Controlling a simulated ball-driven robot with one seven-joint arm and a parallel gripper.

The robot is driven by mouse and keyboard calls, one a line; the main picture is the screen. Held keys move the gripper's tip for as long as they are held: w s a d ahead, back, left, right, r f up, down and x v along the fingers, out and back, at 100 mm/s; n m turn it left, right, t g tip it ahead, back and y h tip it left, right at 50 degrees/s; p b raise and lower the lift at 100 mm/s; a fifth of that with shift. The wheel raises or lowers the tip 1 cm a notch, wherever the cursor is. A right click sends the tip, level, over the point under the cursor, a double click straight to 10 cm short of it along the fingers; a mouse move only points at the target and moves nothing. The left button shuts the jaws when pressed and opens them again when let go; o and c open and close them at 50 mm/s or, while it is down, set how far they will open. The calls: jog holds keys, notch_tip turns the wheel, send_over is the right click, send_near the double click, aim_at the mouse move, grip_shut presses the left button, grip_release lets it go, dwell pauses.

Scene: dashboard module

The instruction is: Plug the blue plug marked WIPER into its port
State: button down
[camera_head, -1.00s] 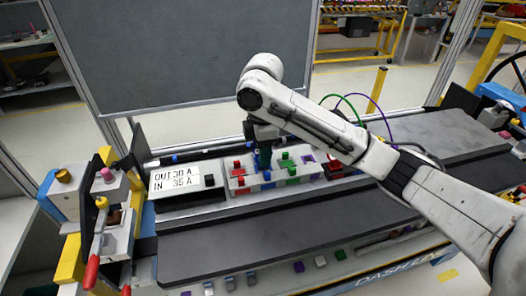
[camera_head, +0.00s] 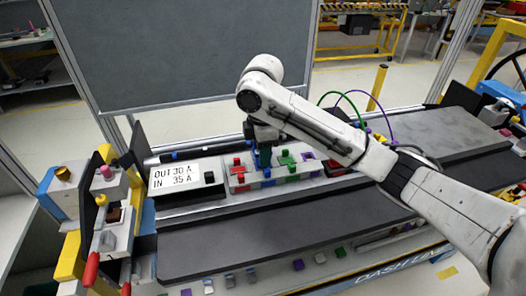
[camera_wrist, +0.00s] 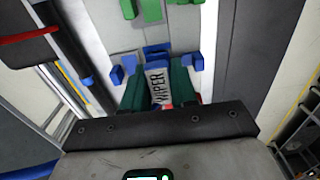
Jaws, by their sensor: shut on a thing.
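My gripper (camera_head: 263,157) points down over the light connector panel (camera_head: 240,184) in the head view. In the wrist view its two green fingers (camera_wrist: 157,88) are shut on the WIPER plug (camera_wrist: 158,80), whose white label shows between them. Blue parts (camera_wrist: 157,54) sit just beyond the label, by the panel. The head view shows a blue piece (camera_head: 267,173) right below the fingers. The plug's lower end and its port are hidden, so I cannot tell how far the plug is in.
A display box (camera_head: 174,177) reading OUT 30 A, IN 35 A stands left of the panel. Red, green and purple connectors (camera_head: 308,156) crowd around the gripper. A green cable and a purple cable (camera_head: 375,100) arch behind the arm. The dark front ledge (camera_head: 230,242) is bare.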

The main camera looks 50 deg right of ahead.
jog(key=shift+f, duration=0.4)
jog(key=c, duration=0.8)
grip_release()
notch_tip(320, 180, up, 11)
jog(key=shift+f, duration=0.1)
